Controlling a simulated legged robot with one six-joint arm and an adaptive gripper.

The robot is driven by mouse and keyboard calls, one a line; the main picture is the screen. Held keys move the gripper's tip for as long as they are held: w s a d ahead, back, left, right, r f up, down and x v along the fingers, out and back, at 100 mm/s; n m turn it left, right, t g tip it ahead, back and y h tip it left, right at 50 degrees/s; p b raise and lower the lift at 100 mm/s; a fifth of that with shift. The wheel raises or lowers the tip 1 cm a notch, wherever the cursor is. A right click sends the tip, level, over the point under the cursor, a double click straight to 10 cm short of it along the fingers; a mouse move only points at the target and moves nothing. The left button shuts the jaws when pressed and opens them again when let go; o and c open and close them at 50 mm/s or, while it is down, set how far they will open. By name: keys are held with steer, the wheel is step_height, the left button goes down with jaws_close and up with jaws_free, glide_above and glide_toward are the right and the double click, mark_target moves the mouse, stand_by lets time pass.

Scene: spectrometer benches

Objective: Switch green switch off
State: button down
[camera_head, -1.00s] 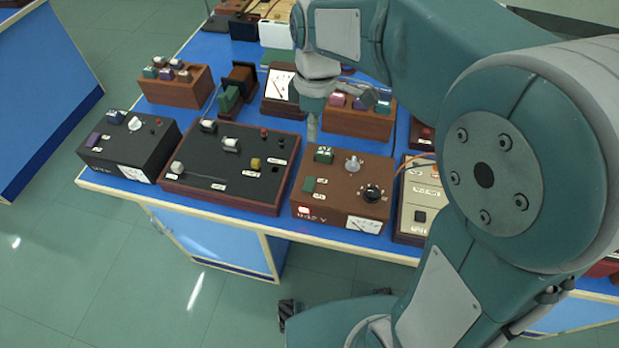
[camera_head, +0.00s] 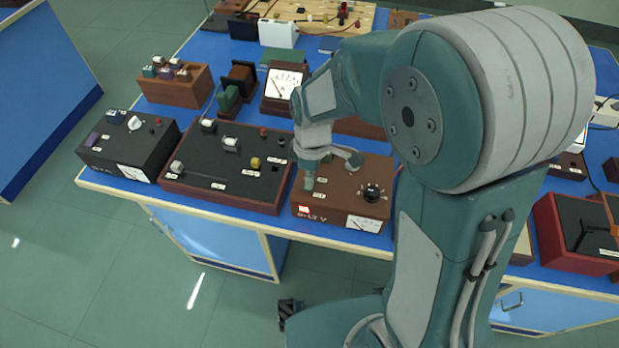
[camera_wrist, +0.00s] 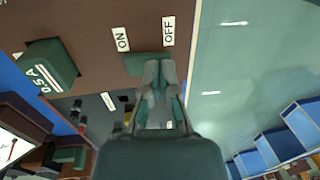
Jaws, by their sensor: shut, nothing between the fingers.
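The brown power box (camera_head: 338,203) stands near the front edge of the blue bench in the head view. Its green switch (camera_wrist: 134,64) shows in the wrist view beside the ON and OFF labels, partly covered by my fingertips. My gripper (camera_wrist: 160,66) is shut and empty, its tips at the OFF-side end of the switch; I cannot tell whether they touch. In the head view my gripper (camera_head: 309,186) points down at the box's left part and hides the switch. A small red indicator (camera_head: 304,208) on the box front looks lit.
A green block (camera_wrist: 46,68) marked 0.5 A sits on the same box, with a black knob (camera_head: 371,192) to its right. A wide dark panel (camera_head: 225,170) stands close on the left. A wooden block with small components (camera_head: 175,88) stands behind.

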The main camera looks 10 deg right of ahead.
steer(key=shift+f, duration=0.15)
steer(key=shift+s+f, duration=0.1)
steer(key=shift+f, duration=0.05)
stand_by(0.4)
steer(key=shift+w+d+r, duration=0.1)
steer(key=shift+w+d, duration=0.05)
steer(key=shift+w, duration=0.25)
steer(key=shift+w+d+r, duration=0.1)
steer(key=shift+w+d, duration=0.05)
steer(key=shift+w, duration=0.25)
